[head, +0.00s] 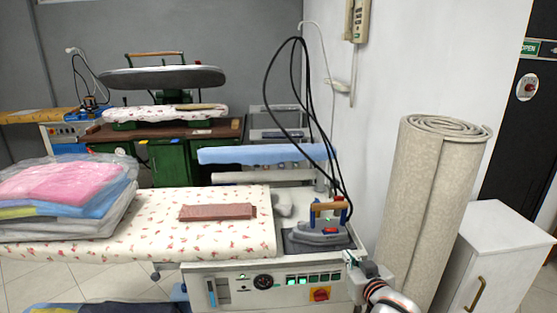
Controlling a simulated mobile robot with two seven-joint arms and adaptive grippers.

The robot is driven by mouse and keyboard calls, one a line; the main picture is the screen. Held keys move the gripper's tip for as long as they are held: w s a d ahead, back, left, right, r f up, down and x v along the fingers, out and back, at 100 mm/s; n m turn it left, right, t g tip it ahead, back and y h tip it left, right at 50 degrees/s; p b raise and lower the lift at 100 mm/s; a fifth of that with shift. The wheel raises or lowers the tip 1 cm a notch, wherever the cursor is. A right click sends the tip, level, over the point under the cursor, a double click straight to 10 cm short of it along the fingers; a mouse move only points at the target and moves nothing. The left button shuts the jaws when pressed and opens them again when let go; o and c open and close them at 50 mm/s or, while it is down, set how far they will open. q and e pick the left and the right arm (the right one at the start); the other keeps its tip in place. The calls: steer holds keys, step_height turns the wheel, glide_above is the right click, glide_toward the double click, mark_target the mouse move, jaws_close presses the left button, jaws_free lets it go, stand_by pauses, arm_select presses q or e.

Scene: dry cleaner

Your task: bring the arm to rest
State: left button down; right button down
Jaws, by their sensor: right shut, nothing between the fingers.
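My right gripper (353,261) comes in from the bottom, its white-and-orange arm below it. It is shut and holds nothing. In the picture its fingers are at the right front corner of the ironing station (225,290), beside the control panel; I cannot tell whether they touch it. Just above it in the picture, a steam iron (318,234) with a wooden handle rests on a dark pad (295,247). My left gripper is out of view.
A floral ironing board (120,240) carries a folded reddish cloth (217,212) and bagged clothes (65,195). Black cables (275,95) loop above the iron. A rolled beige carpet (430,200) and white cabinet (495,260) stand close on the right. Another ironing station (165,150) stands behind.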

steer(key=s+a+f+n+g, duration=0.1)
steer(key=s+f, duration=0.6)
steer(key=s, duration=0.3)
steer(key=s+a+f+n+g+y, duration=0.1)
steer(key=s+f, duration=0.6)
steer(key=s, duration=0.4)
steer(key=s+a+f+n+g, duration=0.1)
steer(key=s+f, duration=0.7)
steer(key=s, duration=0.3)
steer(key=shift+s+a+g+y, duration=0.25)
steer(key=shift+a+g+y, duration=0.15)
